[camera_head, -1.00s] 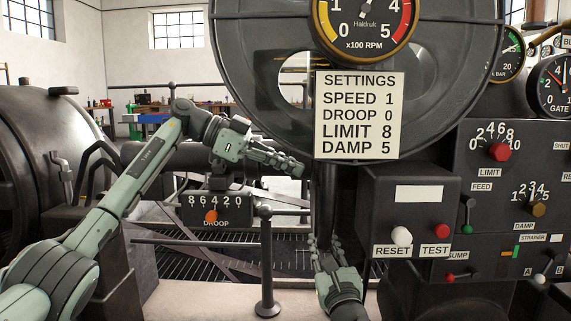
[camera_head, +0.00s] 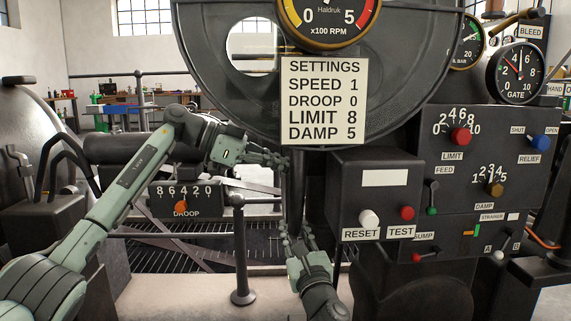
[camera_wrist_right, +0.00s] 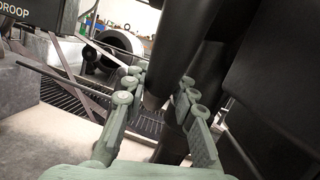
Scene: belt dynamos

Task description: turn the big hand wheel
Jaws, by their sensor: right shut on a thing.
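A large dark round disc (camera_head: 215,75) with a round opening fills the top middle of the head view. It may be the big hand wheel, but I cannot tell. A dark upright bar (camera_head: 298,185) runs down below it. My right gripper (camera_head: 297,240) is at the bar's lower part. In the right wrist view, its fingers (camera_wrist_right: 158,92) stand on both sides of the dark bar (camera_wrist_right: 166,55), shut on it. My left gripper (camera_head: 276,158) is near the disc's lower edge and points right. Its finger gap is too small to judge.
A settings sign (camera_head: 325,100) hangs before the disc. The reset and test box (camera_head: 375,190) stands right of my right gripper, with a knob panel (camera_head: 475,150) beyond. A ball-topped post (camera_head: 239,250) and the droop plate (camera_head: 186,200) are left of it.

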